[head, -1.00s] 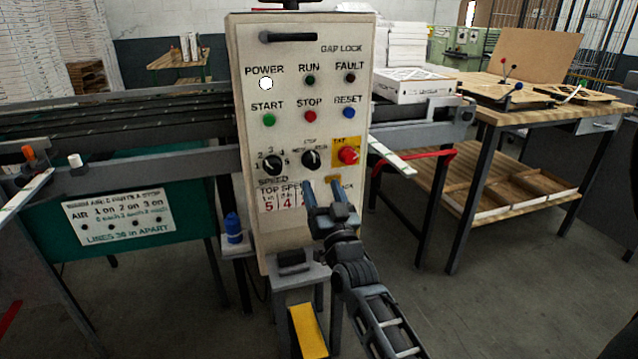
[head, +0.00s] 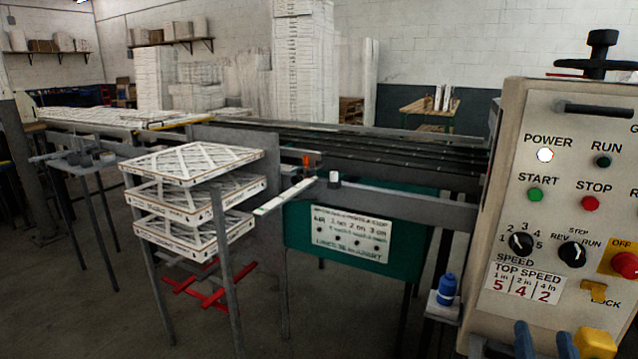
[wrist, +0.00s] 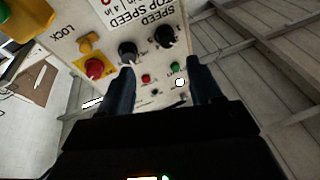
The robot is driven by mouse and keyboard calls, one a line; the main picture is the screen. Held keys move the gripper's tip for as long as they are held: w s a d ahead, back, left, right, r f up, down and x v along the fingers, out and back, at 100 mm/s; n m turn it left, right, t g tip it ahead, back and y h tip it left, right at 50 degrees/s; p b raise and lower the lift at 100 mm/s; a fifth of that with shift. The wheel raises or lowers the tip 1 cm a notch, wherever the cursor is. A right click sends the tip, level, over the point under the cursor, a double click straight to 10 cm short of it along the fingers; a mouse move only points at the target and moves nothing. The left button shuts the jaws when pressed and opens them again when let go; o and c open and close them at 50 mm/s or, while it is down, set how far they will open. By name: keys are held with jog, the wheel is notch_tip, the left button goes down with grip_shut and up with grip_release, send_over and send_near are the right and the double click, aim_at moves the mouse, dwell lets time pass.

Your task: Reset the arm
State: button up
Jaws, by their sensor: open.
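My gripper (head: 545,342) shows at the bottom right of the head view, with only its blue fingertips in the picture. It is in front of the lower part of the control panel (head: 508,118). In the wrist view my gripper (wrist: 165,85) is open, its two dark fingers apart with nothing between them. The panel's knobs and lights show upside down beyond the fingers. The white power light (head: 545,155) is lit. The rest of my arm is out of the head view.
A rack of stacked boxed filters (head: 190,195) stands left of centre. A conveyor (head: 400,165) runs behind it to the panel. A blue bottle (head: 446,289) stands on a small shelf beside the panel. Open floor lies at the front left.

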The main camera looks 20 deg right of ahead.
jog(key=s+a+f+n+y, duration=0.1)
jog(key=s+a+n+y, duration=0.15)
jog(key=a, duration=0.35)
jog(key=s+a+f+n+t+y, duration=0.1)
jog(key=s+a+y, duration=0.1)
jog(key=s+a, duration=0.3)
jog(key=s+a+f+n+y, duration=0.1)
jog(key=s+a+y, duration=0.15)
jog(key=a, duration=0.55)
jog(key=s+a+r+n+g+y, duration=0.1)
jog(key=s+a+r+n+y, duration=0.1)
jog(key=s, duration=0.4)
jog(key=s+a+r+n+g+y, duration=0.1)
jog(key=s+a+r+n+y, duration=0.1)
jog(key=s+a+y, duration=0.3)
jog(key=shift+s+a+r+n, duration=0.2)
jog(key=shift+s+a+n, duration=0.45)
jog(key=shift+s+a, duration=0.35)
jog(key=shift+s+d, duration=0.1)
jog(key=shift+d, duration=0.05)
jog(key=shift+c, duration=0.4)
